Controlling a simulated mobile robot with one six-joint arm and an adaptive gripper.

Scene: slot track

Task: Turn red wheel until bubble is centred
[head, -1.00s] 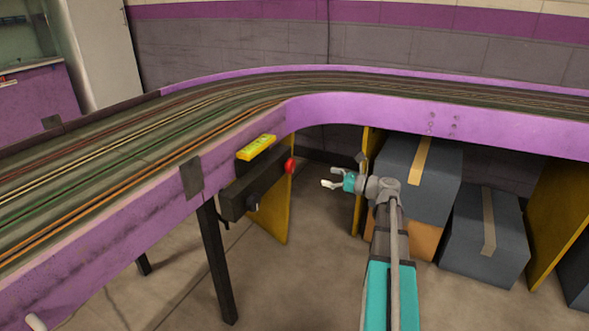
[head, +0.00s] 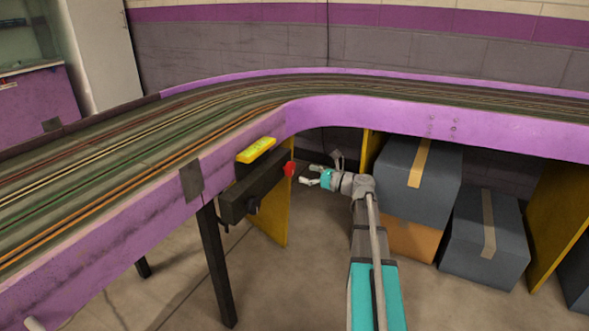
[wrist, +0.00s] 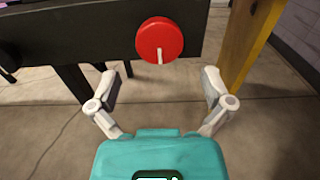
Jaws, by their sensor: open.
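The red wheel (head: 289,169) sits on the right end of a dark beam (head: 252,186) beside the purple track side. In the wrist view the wheel (wrist: 160,40) faces me, with a white mark at its lower edge. A yellow level (head: 256,150) lies above the beam; its bubble is too small to make out. My gripper (head: 306,174) is open and empty, just right of the wheel in the head view. In the wrist view the fingers of my gripper (wrist: 160,82) are spread to either side, below the wheel and apart from it.
A yellow panel (head: 276,212) stands under the track behind the beam, close to the wheel. A dark knob (head: 252,206) sticks out of the beam. Grey boxes (head: 418,180) stand right of my arm. The floor in front is clear.

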